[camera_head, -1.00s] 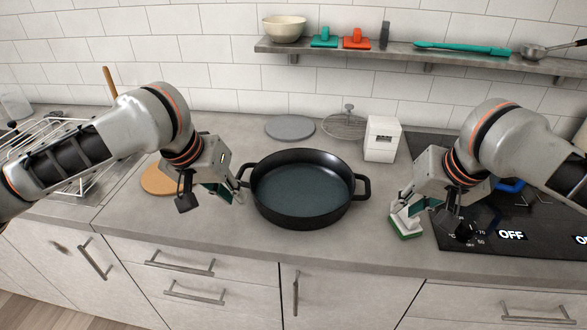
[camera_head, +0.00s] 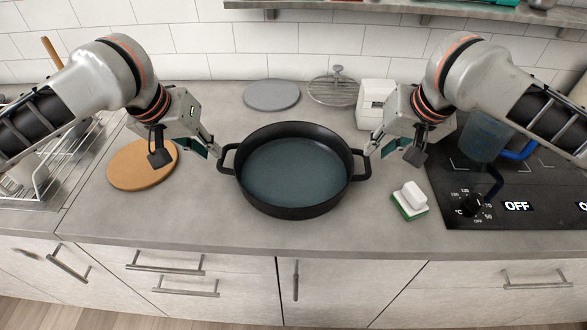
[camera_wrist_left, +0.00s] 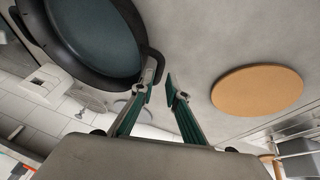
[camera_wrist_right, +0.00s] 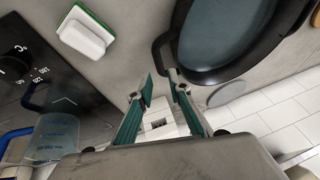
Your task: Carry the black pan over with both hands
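The black pan (camera_head: 295,212) stands upright and empty on the grey counter, with a loop handle on each side. My left gripper (camera_head: 188,153) is open beside the left handle (camera_head: 228,160). In the left wrist view one fingertip of the left gripper (camera_wrist_left: 161,88) overlaps the handle's end (camera_wrist_left: 156,66); the other finger is apart from it. My right gripper (camera_head: 392,152) is open beside the right handle (camera_head: 361,164). In the right wrist view one fingertip of the right gripper (camera_wrist_right: 162,84) meets the handle (camera_wrist_right: 160,50). I cannot tell whether either finger is inside its loop.
A black cooktop (camera_head: 535,187) lies to the right, with a clear container (camera_head: 483,137) on it. A green-and-white sponge (camera_head: 410,200) lies right of the pan. A round cork mat (camera_head: 140,170), grey disc (camera_head: 271,95), wire rack (camera_head: 334,90) and white box (camera_head: 376,95) lie around.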

